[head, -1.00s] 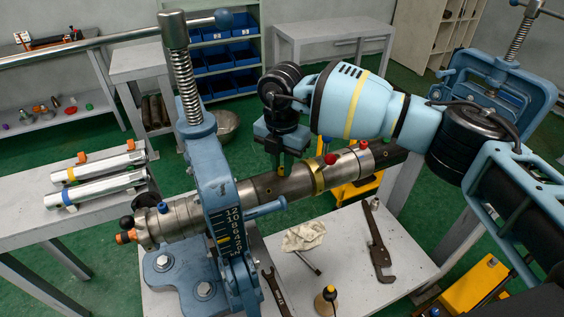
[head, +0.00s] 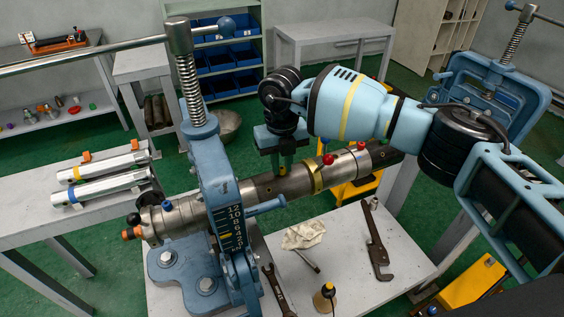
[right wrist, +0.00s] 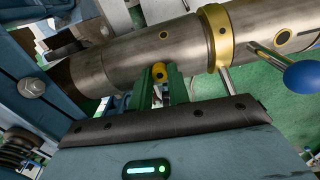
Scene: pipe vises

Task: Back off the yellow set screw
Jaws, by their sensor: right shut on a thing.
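A long steel pipe tool (head: 262,188) lies clamped in the blue vise (head: 216,170), with a brass-coloured collar (head: 313,178) around it. My right gripper (head: 281,172) reaches down to the pipe's upper side, between the vise and the collar. In the right wrist view, the yellow set screw (right wrist: 161,72) sits between the tips of my right gripper's green fingers (right wrist: 159,82), which are shut on it at the pipe's surface. In the head view the screw is mostly hidden by the fingers. My left gripper is not in view.
A red ball-ended pin (head: 328,159) stands close right of the gripper, and a blue-ended handle (head: 268,207) sticks out below it.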

